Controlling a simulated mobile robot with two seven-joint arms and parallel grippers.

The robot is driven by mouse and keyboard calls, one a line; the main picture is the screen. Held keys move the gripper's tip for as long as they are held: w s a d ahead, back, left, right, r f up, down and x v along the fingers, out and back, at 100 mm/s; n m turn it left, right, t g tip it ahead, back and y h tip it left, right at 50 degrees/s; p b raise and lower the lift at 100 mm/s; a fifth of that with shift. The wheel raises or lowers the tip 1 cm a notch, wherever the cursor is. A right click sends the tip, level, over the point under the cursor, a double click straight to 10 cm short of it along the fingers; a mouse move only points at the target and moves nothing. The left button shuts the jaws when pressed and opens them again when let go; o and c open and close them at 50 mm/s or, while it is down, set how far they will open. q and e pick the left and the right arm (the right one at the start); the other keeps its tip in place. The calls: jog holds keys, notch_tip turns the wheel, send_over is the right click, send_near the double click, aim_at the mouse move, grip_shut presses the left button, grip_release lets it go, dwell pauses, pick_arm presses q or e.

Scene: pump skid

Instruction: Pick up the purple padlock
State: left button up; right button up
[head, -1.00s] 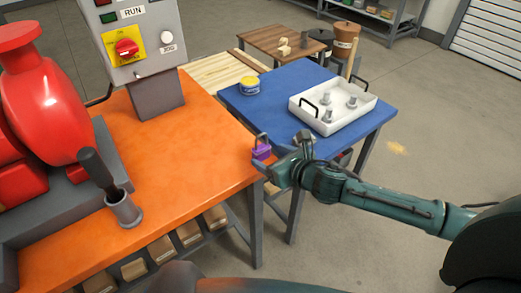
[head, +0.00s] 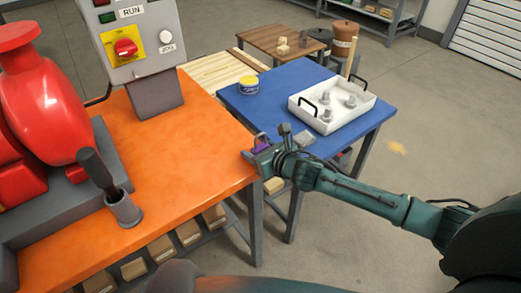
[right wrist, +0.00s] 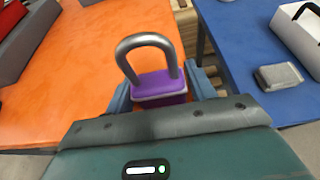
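The purple padlock (head: 261,147) with its grey shackle stands at the right edge of the orange bench (head: 190,165). In the right wrist view the padlock (right wrist: 160,86) is upright, shackle toward the camera, with one finger on each side of its body. My right gripper (head: 257,155) is open around the padlock; the fingers hide the lower part of its body. In the right wrist view the gripper (right wrist: 160,95) shows both fingers close to the body, without a clear grip. My left gripper is not in view.
A blue table (head: 290,76) adjoins on the right, with a white tray (head: 331,124) of grey metal parts and a yellow-blue tin (head: 248,85). A grey control box (head: 135,40) and red pump (head: 45,105) stand on the bench. The bench's middle is clear.

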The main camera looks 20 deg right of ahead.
aim_at(259, 144)
jog(key=c, duration=0.7)
jog(key=shift+r, duration=0.15)
jog(key=shift+c, duration=0.2)
notch_tip(259, 144, up, 10)
jog(key=shift+f+p, duration=0.1)
jog(key=shift+p, duration=0.65)
